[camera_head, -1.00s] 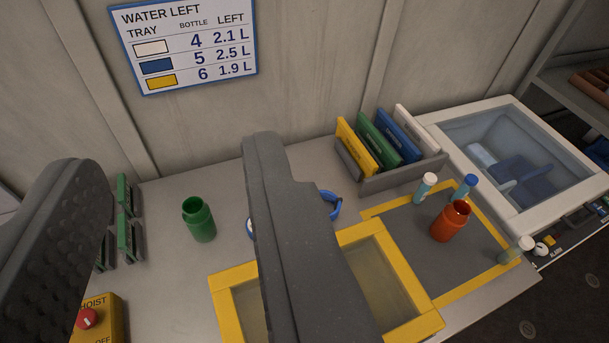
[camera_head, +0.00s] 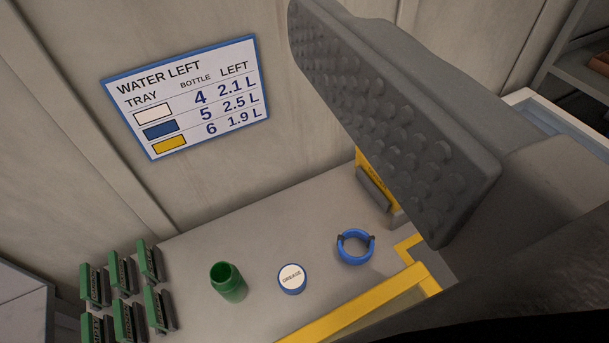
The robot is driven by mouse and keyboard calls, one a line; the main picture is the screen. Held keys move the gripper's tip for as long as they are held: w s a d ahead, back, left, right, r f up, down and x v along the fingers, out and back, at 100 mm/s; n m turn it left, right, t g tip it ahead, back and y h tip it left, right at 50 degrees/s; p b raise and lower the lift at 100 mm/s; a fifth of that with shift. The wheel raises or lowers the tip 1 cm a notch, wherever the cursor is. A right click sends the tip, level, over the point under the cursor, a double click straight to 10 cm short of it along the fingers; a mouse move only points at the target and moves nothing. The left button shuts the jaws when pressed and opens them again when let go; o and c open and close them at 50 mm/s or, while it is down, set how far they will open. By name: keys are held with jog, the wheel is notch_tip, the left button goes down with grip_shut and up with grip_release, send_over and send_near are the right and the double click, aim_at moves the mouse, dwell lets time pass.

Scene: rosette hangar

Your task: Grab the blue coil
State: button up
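The blue coil (camera_head: 357,261) is a small blue ring with dark clips. It lies on the grey worktop, right of a round tin and just beyond the corner of a yellow-edged frame. My gripper (camera_head: 400,130) shows as one large dark grey finger with a studded pad at the upper right. Its other finger is out of view. The studded face is bare and nothing is held. The finger is above and right of the coil, apart from it in the picture.
A grease tin (camera_head: 292,279) and a green bottle (camera_head: 229,284) stand left of the coil. The yellow-edged frame (camera_head: 372,306) lies in front. Several green blocks (camera_head: 128,290) are at the left. A yellow panel (camera_head: 373,190) stands by the wall, partly hidden by my finger.

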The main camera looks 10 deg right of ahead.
jog(key=w+d+r+m+t+h, duration=0.2)
jog(key=w+r+m+h, duration=0.1)
jog(key=w, duration=0.5)
jog(key=w+d+r+m+t+h, duration=0.1)
jog(key=w+r+m+t+h, duration=0.15)
jog(key=w, duration=0.55)
jog(key=w+d+f+m+g+h+p, duration=0.1)
jog(key=w+d+f+m+g+h, duration=0.25)
jog(key=d+f+m+h, duration=0.2)
jog(key=w+d+f+m+g+h+p, duration=0.1)
jog(key=w+d+f+m+g+h, duration=0.3)
jog(key=f, duration=0.3)
jog(key=m+g+y, duration=0.1)
jog(key=m+g, duration=0.2)
jog(key=g, duration=1.2)
send_near(368, 242)
jog(key=b+x, duration=0.1)
jog(key=x, duration=0.5)
jog(key=shift+s+d+b, duration=0.15)
jog(key=shift+d+b, duration=0.15)
jog(key=shift+b, duration=0.05)
